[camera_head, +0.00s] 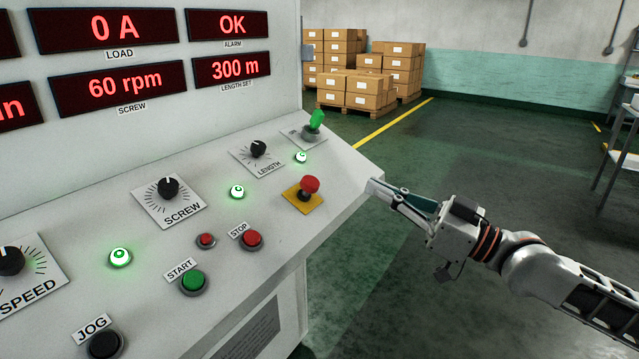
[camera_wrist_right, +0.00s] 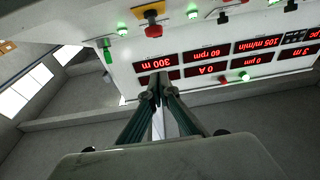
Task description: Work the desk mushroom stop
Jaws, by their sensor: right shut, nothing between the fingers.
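The desk mushroom stop (camera_head: 309,184) is a red knob on a yellow square plate (camera_head: 298,203), near the right end of the sloping white desk. In the right wrist view, which is upside down, the mushroom stop (camera_wrist_right: 153,31) shows at the top, beyond the fingertips. My right gripper (camera_head: 376,187) is just right of the stop, by the desk's right edge, apart from the knob. Its fingers are shut and empty; they also show in the wrist view (camera_wrist_right: 158,88). My left gripper is not in view.
The desk also carries a green switch (camera_head: 317,120), the LENGTH knob (camera_head: 258,149), the red STOP button (camera_head: 252,239), the green START button (camera_head: 193,281) and lit green lamps. The display panel (camera_head: 130,80) rises behind. Stacked boxes (camera_head: 370,80) stand far back.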

